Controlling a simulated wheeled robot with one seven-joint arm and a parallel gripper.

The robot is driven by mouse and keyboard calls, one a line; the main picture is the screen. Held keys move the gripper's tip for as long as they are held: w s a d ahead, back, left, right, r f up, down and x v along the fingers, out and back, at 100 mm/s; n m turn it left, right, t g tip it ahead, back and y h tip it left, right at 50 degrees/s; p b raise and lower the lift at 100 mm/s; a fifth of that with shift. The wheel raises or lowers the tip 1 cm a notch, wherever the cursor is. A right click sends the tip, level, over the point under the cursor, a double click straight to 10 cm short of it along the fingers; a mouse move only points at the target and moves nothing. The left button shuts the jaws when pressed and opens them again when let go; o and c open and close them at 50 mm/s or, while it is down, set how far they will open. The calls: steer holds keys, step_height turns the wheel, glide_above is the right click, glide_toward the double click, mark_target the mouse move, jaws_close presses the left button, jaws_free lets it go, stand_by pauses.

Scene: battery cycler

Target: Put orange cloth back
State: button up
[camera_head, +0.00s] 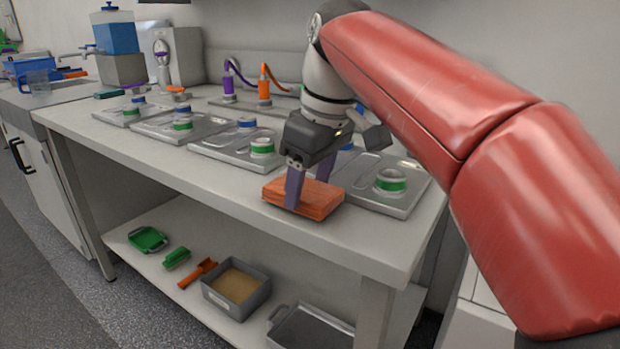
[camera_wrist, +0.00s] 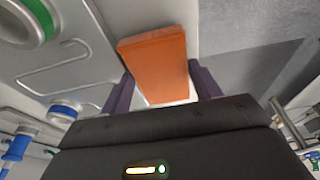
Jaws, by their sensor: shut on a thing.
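The orange cloth (camera_head: 318,200) is a folded, flat block at the front edge of the grey bench top, near its right end. My gripper (camera_head: 308,194) reaches down over it with its purple fingers on either side, shut on the cloth. In the wrist view the cloth (camera_wrist: 156,62) lies between the two purple fingers (camera_wrist: 160,92). The cloth is at the bench surface; whether it rests on it or is just above it I cannot tell.
Steel trays with green-banded and blue-banded round pieces stand behind the cloth, the closest one (camera_head: 405,208) to its right. Purple (camera_head: 229,85) and orange (camera_head: 264,88) fittings stand at the back. The lower shelf holds a grey bin (camera_head: 262,276), a green tray (camera_head: 147,239) and an orange tool (camera_head: 198,272).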

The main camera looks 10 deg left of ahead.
steer(key=shift+f, duration=0.3)
